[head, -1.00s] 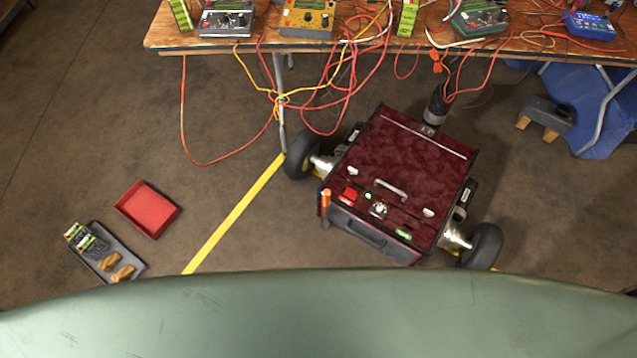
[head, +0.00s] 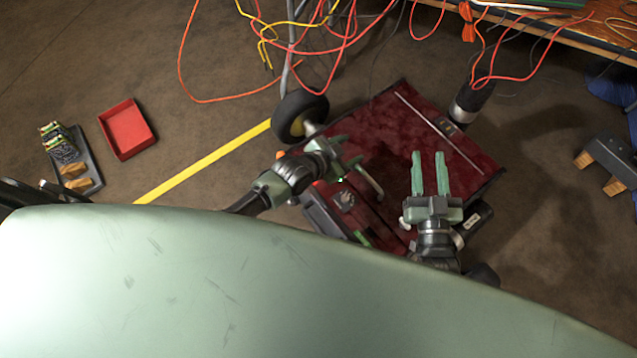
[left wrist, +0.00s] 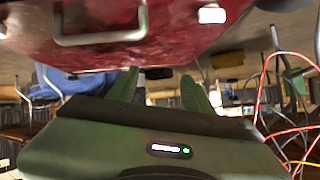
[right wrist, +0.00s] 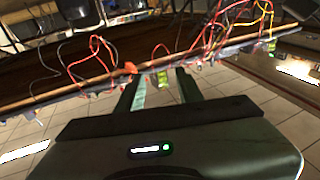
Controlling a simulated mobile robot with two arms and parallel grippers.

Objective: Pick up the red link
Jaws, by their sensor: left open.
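The dark red wheeled robot (head: 400,125) sits on the floor below both of my grippers in the head view. I cannot make out the red link clearly now; my left gripper and arm cover the part of the top panel where a small red piece showed earlier. My left gripper (head: 350,150) is open over the panel, near the metal handle (head: 369,182). The left wrist view shows its two fingers apart, with the red lid and handle (left wrist: 100,38) beyond. My right gripper (head: 428,160) is open and empty over the right part of the lid.
A red tray (head: 127,130) and a dark tray (head: 88,160) with green-black packs and brown pieces lie at the left. Red and yellow cables (head: 240,98) hang from the bench (head: 600,42) behind. A grey block with wooden feet (head: 610,160) stands at right.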

